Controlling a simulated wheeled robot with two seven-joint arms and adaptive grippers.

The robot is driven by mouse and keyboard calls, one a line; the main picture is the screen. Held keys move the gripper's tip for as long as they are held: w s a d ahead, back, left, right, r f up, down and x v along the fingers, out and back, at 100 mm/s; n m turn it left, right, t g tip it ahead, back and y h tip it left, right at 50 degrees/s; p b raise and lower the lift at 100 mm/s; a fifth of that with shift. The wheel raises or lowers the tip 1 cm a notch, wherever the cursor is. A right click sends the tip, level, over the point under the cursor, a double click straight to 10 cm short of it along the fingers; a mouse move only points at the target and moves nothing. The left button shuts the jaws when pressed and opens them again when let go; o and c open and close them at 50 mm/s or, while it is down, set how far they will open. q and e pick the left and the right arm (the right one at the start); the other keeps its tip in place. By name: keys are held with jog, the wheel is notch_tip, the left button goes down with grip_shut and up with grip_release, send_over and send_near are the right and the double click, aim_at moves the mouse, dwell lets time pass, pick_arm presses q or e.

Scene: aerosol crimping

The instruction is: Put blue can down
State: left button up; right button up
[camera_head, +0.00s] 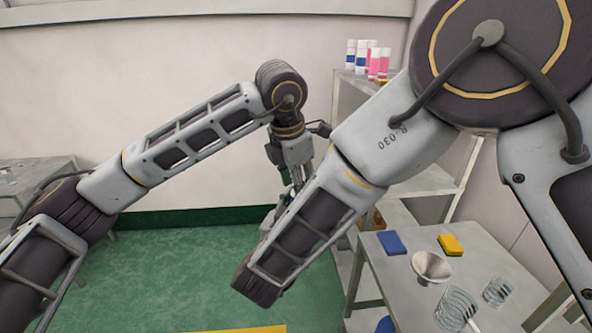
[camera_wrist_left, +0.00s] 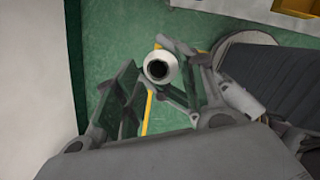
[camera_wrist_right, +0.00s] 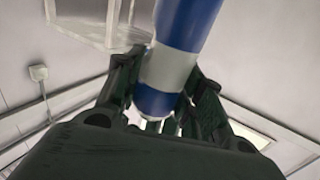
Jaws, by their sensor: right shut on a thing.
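In the right wrist view, my right gripper (camera_wrist_right: 167,80) is shut on the blue can (camera_wrist_right: 168,68). The can is blue with a pale grey band, stands between the fingers and runs out past the top edge. In the head view my right arm crosses in front of the work area, and I cannot make out the blue can there. In the left wrist view, my left gripper (camera_wrist_left: 158,75) has its fingers apart, over the green floor. A white round piece with a dark centre (camera_wrist_left: 160,66) shows between them. I cannot tell whether they hold it.
A grey table (camera_head: 440,235) at the right bears a blue sponge (camera_head: 391,243), a yellow sponge (camera_head: 451,244), a metal funnel (camera_head: 431,267) and clear glassware (camera_head: 457,308). A shelf (camera_head: 345,78) behind carries blue-and-white cans (camera_head: 361,56) and pink cans (camera_head: 384,63).

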pick_arm(q)
jog(key=shift+w+d+f, duration=0.1)
jog(key=shift+w+f, duration=0.05)
jog(key=shift+f, duration=0.45)
jog(key=c, duration=0.6)
jog(key=shift+c, duration=0.4)
pick_arm(e)
jog(key=o, duration=1.2)
jog(key=shift+s, duration=0.15)
jog(key=v, duration=0.8)
jog(key=shift+a, duration=0.25)
